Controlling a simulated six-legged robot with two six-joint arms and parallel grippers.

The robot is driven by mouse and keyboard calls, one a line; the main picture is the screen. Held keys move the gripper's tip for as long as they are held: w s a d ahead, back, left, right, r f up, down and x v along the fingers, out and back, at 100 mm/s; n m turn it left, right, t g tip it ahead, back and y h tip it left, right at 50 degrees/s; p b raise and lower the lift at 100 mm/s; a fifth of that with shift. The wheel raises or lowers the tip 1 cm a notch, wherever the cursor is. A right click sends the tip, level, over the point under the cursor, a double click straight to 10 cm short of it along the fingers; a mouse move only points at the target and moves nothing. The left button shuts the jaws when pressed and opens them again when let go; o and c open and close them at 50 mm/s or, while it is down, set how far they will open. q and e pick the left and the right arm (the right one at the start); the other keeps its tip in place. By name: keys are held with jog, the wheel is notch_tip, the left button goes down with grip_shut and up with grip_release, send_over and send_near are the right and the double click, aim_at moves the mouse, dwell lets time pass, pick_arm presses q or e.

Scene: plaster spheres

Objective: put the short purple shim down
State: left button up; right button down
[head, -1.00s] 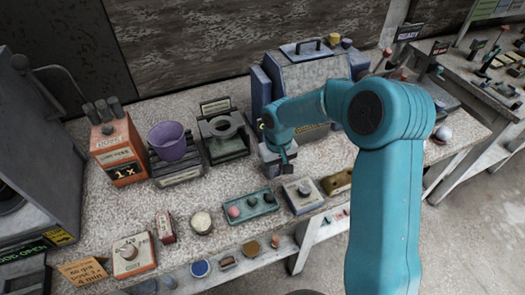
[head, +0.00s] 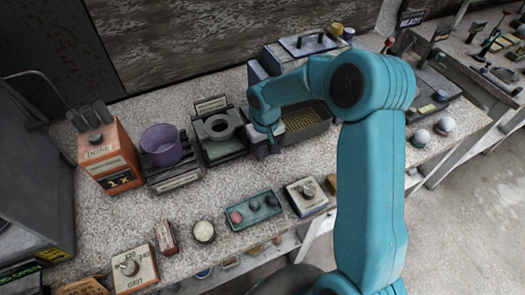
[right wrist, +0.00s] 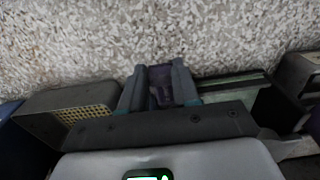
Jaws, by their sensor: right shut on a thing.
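My right gripper (right wrist: 160,88) is shut on the short purple shim (right wrist: 160,80), a dark purple block between its two fingers in the right wrist view. Speckled bench top lies beyond the fingertips; I cannot tell whether the shim touches it. In the head view my right gripper (head: 272,136) is over the bench, between the black stand with a ring and the mesh-bottomed tray. The shim is too small or hidden to make out there. My left gripper is not in view.
The black ring stand (head: 218,130) is left of my right gripper and the mesh tray (head: 305,122) right of it. A purple cup (head: 162,146) stands farther left. A teal tray (head: 254,210) with small balls lies nearer. Bare bench shows between.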

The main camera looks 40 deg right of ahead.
jog(key=f, duration=0.1)
jog(key=f+b, duration=0.2)
jog(key=shift+s+d+f, duration=0.1)
jog(key=shift+s+f, duration=0.15)
jog(key=shift+f, duration=0.05)
jog(key=shift+r, duration=0.1)
jog(key=shift+w, duration=0.1)
jog(key=shift+f, duration=0.2)
jog(key=c, duration=0.8)
grip_release()
